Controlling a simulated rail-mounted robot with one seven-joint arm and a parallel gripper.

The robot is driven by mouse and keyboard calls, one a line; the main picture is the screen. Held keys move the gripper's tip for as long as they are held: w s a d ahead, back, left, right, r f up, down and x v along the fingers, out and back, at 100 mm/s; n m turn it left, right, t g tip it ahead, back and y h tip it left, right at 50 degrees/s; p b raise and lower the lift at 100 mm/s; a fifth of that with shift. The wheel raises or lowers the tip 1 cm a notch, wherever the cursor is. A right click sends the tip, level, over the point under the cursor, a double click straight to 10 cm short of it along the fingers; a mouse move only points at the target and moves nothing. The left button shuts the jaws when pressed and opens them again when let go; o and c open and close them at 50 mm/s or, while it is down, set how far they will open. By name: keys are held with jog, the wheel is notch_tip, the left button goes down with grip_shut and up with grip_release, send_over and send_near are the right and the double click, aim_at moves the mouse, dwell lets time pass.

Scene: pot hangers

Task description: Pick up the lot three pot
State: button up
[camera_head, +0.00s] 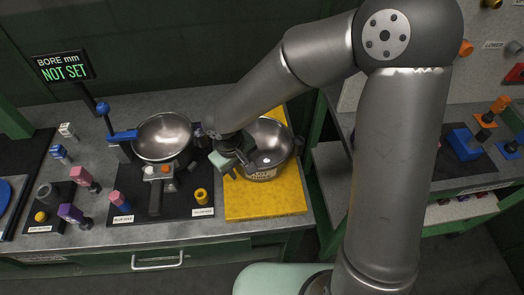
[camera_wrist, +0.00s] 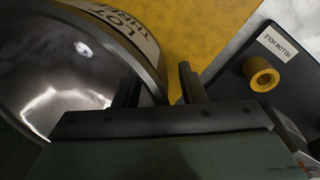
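The lot three pot (camera_head: 272,138) is a shiny metal bowl with a pale label on its outer wall. It rests on the yellow mat (camera_head: 265,205). My gripper (camera_head: 243,158) is at the pot's left front wall. In the wrist view the pot (camera_wrist: 60,75) fills the left side, its label partly cut off. My gripper (camera_wrist: 160,90) has its fingers apart. The left finger overlaps the bowl's inner side, the right finger is outside over the mat, and the wall lies between them. A yellow gap shows beside the right finger. The far fingertip contact is hidden.
A second metal bowl (camera_head: 163,135) sits on a black fixture with a blue lever (camera_head: 123,136), left of my gripper. A yellow ring (camera_head: 201,196) stands near the fixture's front right corner. Several coloured pegs stand to the left. The mat's front is clear.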

grip_shut()
dwell(1.4)
